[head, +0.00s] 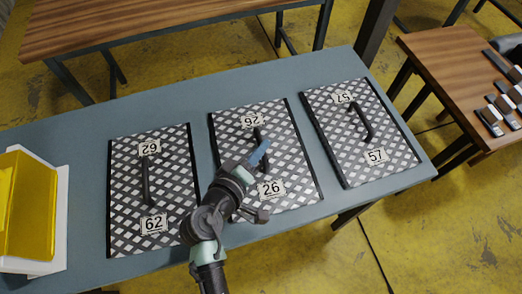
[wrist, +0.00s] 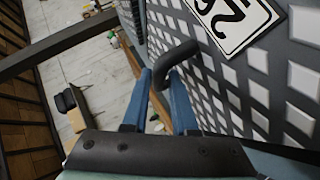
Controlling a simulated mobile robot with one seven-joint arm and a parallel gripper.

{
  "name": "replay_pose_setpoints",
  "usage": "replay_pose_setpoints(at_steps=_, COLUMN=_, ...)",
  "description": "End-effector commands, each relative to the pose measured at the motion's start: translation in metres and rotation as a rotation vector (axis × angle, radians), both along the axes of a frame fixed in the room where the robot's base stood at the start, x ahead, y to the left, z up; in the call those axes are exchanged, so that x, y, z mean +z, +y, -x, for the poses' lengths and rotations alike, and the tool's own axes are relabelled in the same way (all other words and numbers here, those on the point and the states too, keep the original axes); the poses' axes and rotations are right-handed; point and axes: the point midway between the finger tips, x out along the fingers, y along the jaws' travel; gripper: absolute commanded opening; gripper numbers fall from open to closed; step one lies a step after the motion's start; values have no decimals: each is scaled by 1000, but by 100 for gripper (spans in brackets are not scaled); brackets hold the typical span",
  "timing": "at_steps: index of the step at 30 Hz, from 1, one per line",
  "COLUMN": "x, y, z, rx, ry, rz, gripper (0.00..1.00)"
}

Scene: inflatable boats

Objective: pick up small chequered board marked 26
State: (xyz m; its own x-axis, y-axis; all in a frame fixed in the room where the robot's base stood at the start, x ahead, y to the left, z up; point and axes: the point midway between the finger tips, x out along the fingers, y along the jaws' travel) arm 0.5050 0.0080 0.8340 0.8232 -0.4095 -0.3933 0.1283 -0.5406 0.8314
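The chequered board marked 26 (head: 286,140) lies in the middle of a blue-grey table, black and white with a number plate at each end. Its black bar handle (head: 257,133) is partly hidden by my gripper (head: 261,152), which is over the board at the handle. In the wrist view, my gripper (wrist: 164,78) shows two blue fingers standing apart, with the curved black handle (wrist: 178,54) at their tips. I cannot tell whether they touch it. A cut-off number plate (wrist: 236,18) and the chequered surface (wrist: 270,95) show beside it.
A board marked 62 (head: 125,185) lies to the left and one marked 57 (head: 390,140) to the right, each with a handle. A yellow bin (head: 25,205) stands at the table's left end. The table (head: 85,125) is bare behind the boards. Wooden tables (head: 130,22) stand beyond.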

Motion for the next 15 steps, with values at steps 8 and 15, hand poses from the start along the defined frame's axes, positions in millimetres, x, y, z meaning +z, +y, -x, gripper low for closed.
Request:
replay_pose_setpoints(at_steps=8, x=-8, y=-8, z=-16, rx=0, ry=0, rz=-1, gripper=26)
replay_pose_setpoints(at_steps=15, x=-8, y=-8, z=-16, rx=0, ry=0, rz=-1, gripper=8)
